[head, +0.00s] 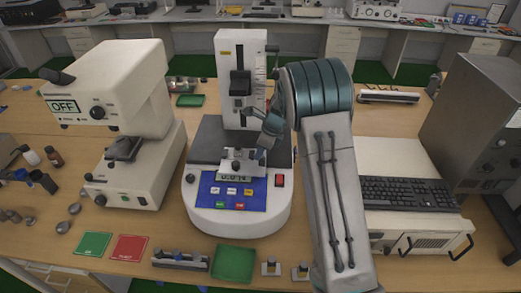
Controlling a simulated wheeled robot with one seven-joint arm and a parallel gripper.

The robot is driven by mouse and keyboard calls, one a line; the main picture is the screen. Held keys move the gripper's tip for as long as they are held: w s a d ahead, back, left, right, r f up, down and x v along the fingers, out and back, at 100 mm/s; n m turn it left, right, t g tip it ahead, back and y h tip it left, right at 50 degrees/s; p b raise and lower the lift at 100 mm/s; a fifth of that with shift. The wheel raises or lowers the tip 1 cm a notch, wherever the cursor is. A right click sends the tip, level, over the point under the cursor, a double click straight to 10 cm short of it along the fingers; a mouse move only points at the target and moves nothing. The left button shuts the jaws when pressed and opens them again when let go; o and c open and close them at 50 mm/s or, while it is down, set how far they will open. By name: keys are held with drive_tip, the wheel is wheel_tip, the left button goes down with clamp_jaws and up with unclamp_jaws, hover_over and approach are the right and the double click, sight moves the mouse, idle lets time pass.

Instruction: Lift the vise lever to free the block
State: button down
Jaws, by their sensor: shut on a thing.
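A white tester (243,215) with a blue keypad panel and a tall column stands on the wooden bench. A small grey metal vise (237,163) sits on its base, just behind the display. The block in the vise is too small to make out clearly. My gripper (262,148) reaches down from the right to the right side of the vise, where the lever is. Its fingers are shut on what appears to be the vise lever; the fingers and wrist largely hide it.
A machine (125,110) reading OFF stands at left. A green tray (234,263), green card (93,244) and red card (129,248) lie in front. A keyboard (409,194) rests on a white unit at right, beside a grey cabinet (478,120).

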drive_tip(key=c, duration=1.4)
unclamp_jaws()
drive_tip(key=shift+o, duration=0.2)
drive_tip(key=b+v, duration=0.3)
drive_tip(key=v, duration=1)
drive_tip(key=shift+r, duration=0.4)
drive_tip(key=shift+s, duration=0.1)
